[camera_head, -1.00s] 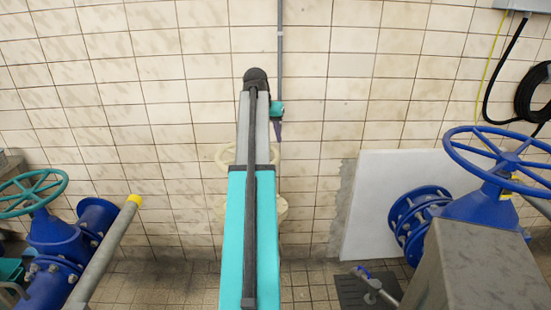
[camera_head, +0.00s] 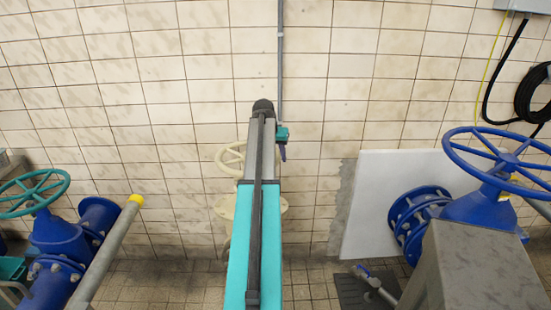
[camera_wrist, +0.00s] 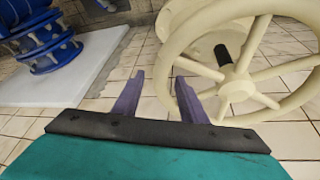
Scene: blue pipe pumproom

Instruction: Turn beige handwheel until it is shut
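The beige handwheel (camera_head: 229,158) stands near the tiled wall in the head view, its right part hidden behind my arm. In the wrist view the handwheel (camera_wrist: 238,86) fills the upper right, with its spokes, hub and a dark stem end showing. My gripper (camera_wrist: 160,78) has its two purple fingers spread apart, at the left edge of the wheel's rim. The right finger overlaps the rim in the picture; I cannot tell whether it touches. In the head view my gripper (camera_head: 283,152) shows small and side-on, to the right of the wheel.
A blue handwheel on a blue valve (camera_head: 488,205) stands at the right, beside a grey box (camera_head: 480,268). A teal handwheel (camera_head: 35,190) on blue pipework stands at the left. A white panel (camera_head: 375,210) leans on the wall. A thin vertical pipe (camera_head: 281,60) runs down the wall.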

